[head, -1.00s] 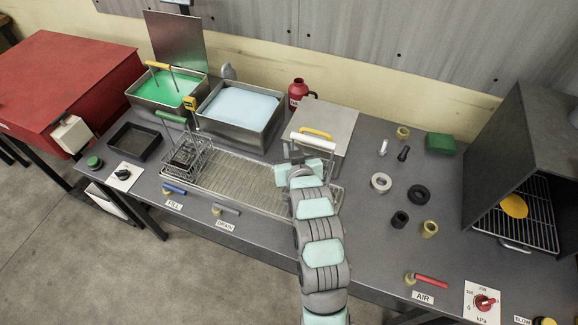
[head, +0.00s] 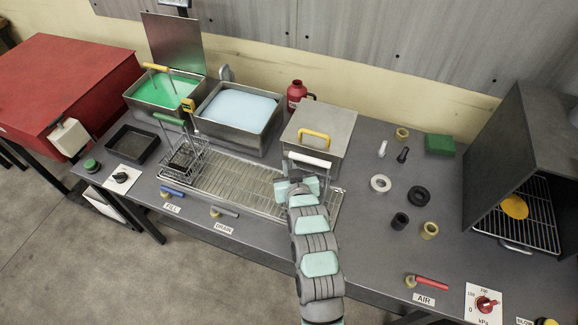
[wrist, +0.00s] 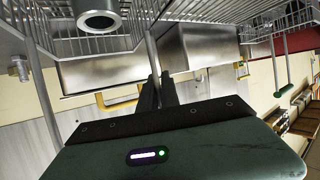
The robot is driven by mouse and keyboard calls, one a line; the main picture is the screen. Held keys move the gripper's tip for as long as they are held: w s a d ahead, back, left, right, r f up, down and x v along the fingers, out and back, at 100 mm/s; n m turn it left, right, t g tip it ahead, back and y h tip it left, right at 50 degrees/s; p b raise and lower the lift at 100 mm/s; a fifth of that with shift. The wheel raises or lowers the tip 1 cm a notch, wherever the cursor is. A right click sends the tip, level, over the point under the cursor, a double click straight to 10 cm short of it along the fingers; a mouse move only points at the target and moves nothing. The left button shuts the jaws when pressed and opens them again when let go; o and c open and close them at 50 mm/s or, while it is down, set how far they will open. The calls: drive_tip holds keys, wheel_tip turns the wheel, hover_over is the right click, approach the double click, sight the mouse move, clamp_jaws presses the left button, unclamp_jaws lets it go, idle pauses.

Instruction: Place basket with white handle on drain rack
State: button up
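The basket's white handle (head: 309,159) shows just beyond my gripper (head: 298,184), over the right end of the drain rack (head: 235,184). Most of the basket is hidden behind my arm in the head view. In the wrist view its wire mesh (wrist: 125,43) fills the upper left, with a round metal part (wrist: 97,20) inside. My gripper's dark fingers (wrist: 154,92) are close together at the handle, and the basket moves with them. The grip point itself is hidden. I cannot tell whether the basket touches the rack.
A green-handled basket (head: 183,157) stands at the rack's left end. Behind are a green-filled tank (head: 165,90), a pale blue tank (head: 238,106) and a lidded box with a yellow handle (head: 314,134). Loose rings and fittings lie to the right. The rack's middle is clear.

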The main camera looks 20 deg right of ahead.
drive_tip(key=o, duration=0.5)
drive_tip(key=shift+c, duration=0.2)
drive_tip(key=p+v, duration=0.1)
drive_tip(key=v, duration=1.1)
drive_tip(key=shift+r, duration=0.1)
